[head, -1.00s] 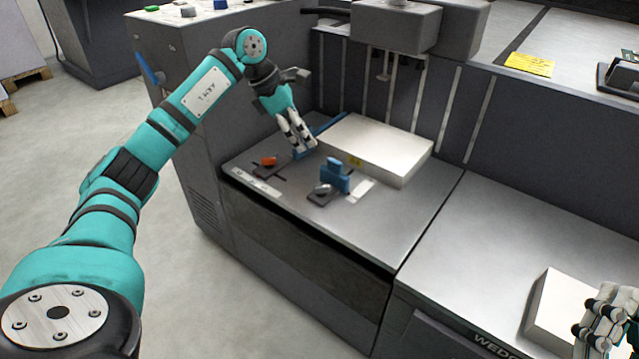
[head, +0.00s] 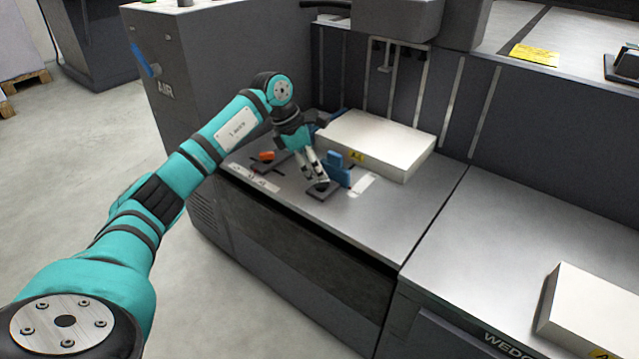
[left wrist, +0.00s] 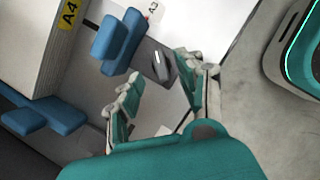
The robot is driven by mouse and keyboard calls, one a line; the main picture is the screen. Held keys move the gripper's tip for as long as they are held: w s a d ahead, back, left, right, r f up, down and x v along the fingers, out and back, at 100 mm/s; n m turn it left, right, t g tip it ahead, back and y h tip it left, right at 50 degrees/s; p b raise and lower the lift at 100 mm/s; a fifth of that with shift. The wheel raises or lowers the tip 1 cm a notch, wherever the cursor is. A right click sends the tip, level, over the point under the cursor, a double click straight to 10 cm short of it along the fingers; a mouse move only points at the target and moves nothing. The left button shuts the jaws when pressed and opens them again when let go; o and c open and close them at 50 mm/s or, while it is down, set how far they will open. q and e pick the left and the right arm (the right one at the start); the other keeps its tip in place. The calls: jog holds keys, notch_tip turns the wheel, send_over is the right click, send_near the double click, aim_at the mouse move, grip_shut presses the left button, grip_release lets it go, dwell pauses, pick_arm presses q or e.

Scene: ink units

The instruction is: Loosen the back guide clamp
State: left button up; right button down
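A blue guide block (head: 337,170) stands on the metal tray, beside the paper stack; it also shows in the left wrist view (left wrist: 118,42). Next to it is a dark clamp plate (head: 319,192) with a small silver lever (left wrist: 159,62). My left gripper (head: 319,182) points down over the dark clamp plate. In the left wrist view its fingers (left wrist: 157,97) are apart, with the silver lever ahead of the gap; I see no contact. My right gripper is out of view.
A white paper stack (head: 375,138) with a yellow A4 label sits behind the blue guide. Another blue guide (left wrist: 45,117) shows at the left of the left wrist view. A second white stack (head: 590,308) lies at lower right. The tray (head: 390,215) is clear at the right.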

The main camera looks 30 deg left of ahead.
aim_at(321, 184)
pick_arm(q)
jog(key=shift+b+x, duration=0.4)
jog(key=shift+x, duration=1.35)
grip_shut()
